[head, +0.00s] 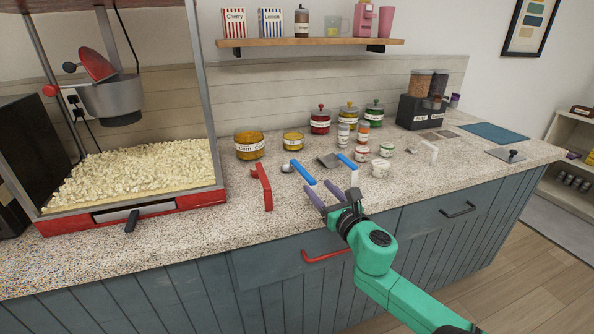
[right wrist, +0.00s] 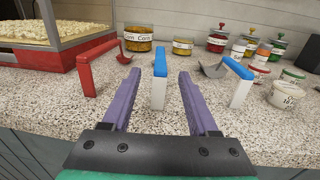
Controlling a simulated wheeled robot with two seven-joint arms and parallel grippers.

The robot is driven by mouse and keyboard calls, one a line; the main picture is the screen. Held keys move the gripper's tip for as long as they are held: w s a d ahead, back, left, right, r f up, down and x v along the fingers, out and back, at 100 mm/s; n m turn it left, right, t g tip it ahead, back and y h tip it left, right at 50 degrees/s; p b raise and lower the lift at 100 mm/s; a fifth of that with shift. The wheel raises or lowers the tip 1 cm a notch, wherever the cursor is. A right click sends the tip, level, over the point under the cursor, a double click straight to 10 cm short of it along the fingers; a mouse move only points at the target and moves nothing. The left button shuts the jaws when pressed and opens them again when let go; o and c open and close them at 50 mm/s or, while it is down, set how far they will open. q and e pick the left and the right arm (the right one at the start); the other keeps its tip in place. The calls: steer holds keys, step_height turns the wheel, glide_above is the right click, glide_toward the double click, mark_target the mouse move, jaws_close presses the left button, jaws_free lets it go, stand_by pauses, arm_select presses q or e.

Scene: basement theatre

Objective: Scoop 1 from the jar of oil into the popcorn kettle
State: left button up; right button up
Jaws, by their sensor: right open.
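The popcorn kettle (head: 115,98) hangs inside the glass popcorn machine at left, a red lid raised beside it. A small yellow jar (head: 293,142) stands behind the scoops; I cannot surely read its label, so I cannot tell whether it is the oil. A larger corn jar (head: 249,146) is left of it. A blue-handled ladle (head: 304,173) lies on the counter. In the right wrist view its upright blue and white handle (right wrist: 159,92) appears between the spread fingers, not gripped. My right gripper (head: 333,198) is open and empty at the counter's front edge. My left gripper is out of view.
A red-handled scoop (head: 263,178) is on the left and another blue-handled scoop (head: 330,160) on the right. Lidded red (head: 320,121), yellow (head: 348,112) and green jars (head: 374,113) stand behind, with small white tubs (head: 380,168) at right. A shelf (head: 310,42) overhangs the back.

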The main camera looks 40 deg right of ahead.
mark_target(302, 169)
steer(key=x, duration=0.5)
steer(key=shift+w+d+f, duration=0.15)
steer(key=shift+w, duration=0.25)
steer(key=shift+w+d, duration=0.1)
steer(key=shift+w, duration=0.25)
steer(key=x, duration=0.4)
steer(key=shift+w+p, duration=0.2)
steer(key=shift+p, duration=0.15)
steer(key=shift+w+d+f, duration=0.1)
steer(key=shift+w+f, duration=0.05)
steer(key=shift+w, duration=0.1)
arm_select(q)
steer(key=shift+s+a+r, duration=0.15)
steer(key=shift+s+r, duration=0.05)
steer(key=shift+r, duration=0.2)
arm_select(e)
steer(key=shift+s, duration=0.1)
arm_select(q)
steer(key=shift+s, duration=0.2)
arm_select(e)
jaws_close()
